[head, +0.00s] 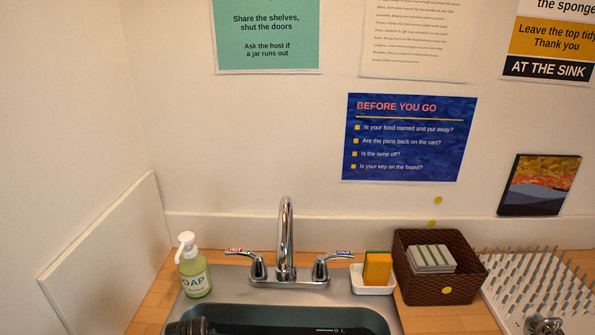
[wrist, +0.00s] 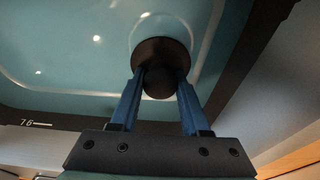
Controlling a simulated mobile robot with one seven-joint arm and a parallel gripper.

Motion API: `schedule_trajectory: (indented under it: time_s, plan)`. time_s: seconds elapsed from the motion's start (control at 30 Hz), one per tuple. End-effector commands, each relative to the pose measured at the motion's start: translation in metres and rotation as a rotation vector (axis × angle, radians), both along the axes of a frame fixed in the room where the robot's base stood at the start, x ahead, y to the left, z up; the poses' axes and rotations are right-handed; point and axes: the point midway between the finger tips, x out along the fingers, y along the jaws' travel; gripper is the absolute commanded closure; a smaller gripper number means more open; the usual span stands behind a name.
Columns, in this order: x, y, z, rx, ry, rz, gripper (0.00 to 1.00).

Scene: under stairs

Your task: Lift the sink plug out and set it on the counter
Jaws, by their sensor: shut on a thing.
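In the wrist view the dark round sink plug (wrist: 160,47), with a knob on it, is between the two blue fingers of my gripper (wrist: 160,82). The gripper is shut on the knob. A pale ring in the teal basin (wrist: 70,50) shows just beyond the plug; I cannot tell whether the plug touches the basin floor. In the head view the sink (head: 232,283) is at the bottom centre. The plug and fingertips are not visible there. The wooden counter (head: 440,320) shows to the right of the sink, with a strip at left.
A chrome tap (head: 286,240) with two handles stands behind the basin. A soap bottle (head: 193,268) is at left. A sponge (head: 377,268) in a white dish (head: 372,285), a brown basket (head: 405,280) and a spiked drying rack (head: 535,285) stand at right.

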Motion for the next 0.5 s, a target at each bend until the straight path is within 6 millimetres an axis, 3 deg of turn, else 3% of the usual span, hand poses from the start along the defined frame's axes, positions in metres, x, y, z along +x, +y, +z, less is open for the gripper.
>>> schedule_trajectory:
  time_s: [0.03,0.5]
  plan:
    - [0.000,0.000,0.011,0.000,0.000,0.000,1.00]
    - [0.000,0.000,0.058,-0.001,0.000,0.001,1.00]
